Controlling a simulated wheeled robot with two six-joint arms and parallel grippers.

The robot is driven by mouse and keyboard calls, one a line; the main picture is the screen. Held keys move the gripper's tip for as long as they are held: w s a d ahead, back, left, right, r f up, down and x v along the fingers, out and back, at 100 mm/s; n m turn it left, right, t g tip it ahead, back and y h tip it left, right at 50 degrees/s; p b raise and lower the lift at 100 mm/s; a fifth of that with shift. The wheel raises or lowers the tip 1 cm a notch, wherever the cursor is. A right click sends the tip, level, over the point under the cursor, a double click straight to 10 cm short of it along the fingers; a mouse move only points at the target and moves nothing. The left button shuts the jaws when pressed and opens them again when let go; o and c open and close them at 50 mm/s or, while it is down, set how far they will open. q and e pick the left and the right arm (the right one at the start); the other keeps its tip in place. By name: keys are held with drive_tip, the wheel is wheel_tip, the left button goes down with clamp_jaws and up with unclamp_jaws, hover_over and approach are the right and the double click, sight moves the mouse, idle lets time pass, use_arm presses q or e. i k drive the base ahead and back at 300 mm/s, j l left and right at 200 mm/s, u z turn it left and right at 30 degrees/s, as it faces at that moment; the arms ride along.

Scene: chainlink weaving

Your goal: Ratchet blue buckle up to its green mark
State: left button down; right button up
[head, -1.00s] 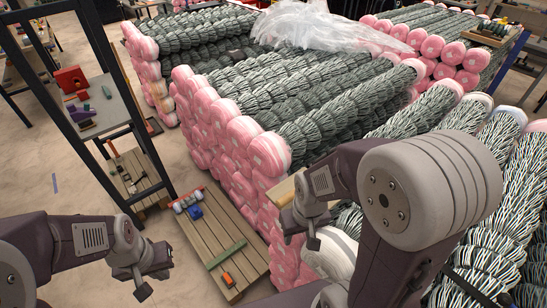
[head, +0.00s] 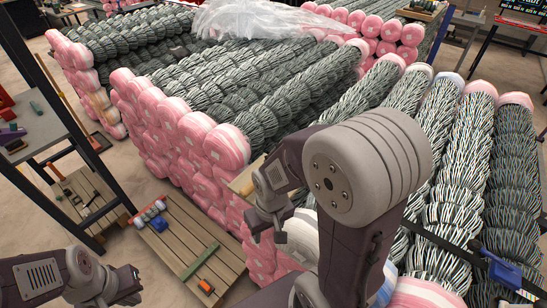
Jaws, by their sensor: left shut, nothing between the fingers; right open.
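A blue buckle (head: 502,270) sits at the lower right, on a dark strap (head: 440,241) that runs across the striped rolls (head: 440,150). I cannot make out a green mark on the strap. My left gripper (head: 130,291) is at the lower left, shut and empty, far from the buckle. My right gripper (head: 266,232) is open and empty, in front of the pink roll ends and well left of the buckle. My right arm hides part of the rolls and the strap's left part.
Pink-ended rolls (head: 180,135) are stacked at centre, with clear plastic film (head: 260,18) behind. A wooden pallet (head: 185,235) holds a green bar (head: 200,260) and small coloured parts. A dark-framed rack (head: 45,130) stands at the left.

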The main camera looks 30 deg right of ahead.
sight(473, 244)
drive_tip(key=z, duration=3.25)
drive_tip(key=k+j+z, duration=0.1)
drive_tip(key=z, duration=0.25)
drive_tip(key=k+z, duration=0.1)
drive_tip(key=z, duration=0.2)
drive_tip(key=i+l, duration=0.35)
drive_tip(key=l, duration=0.1)
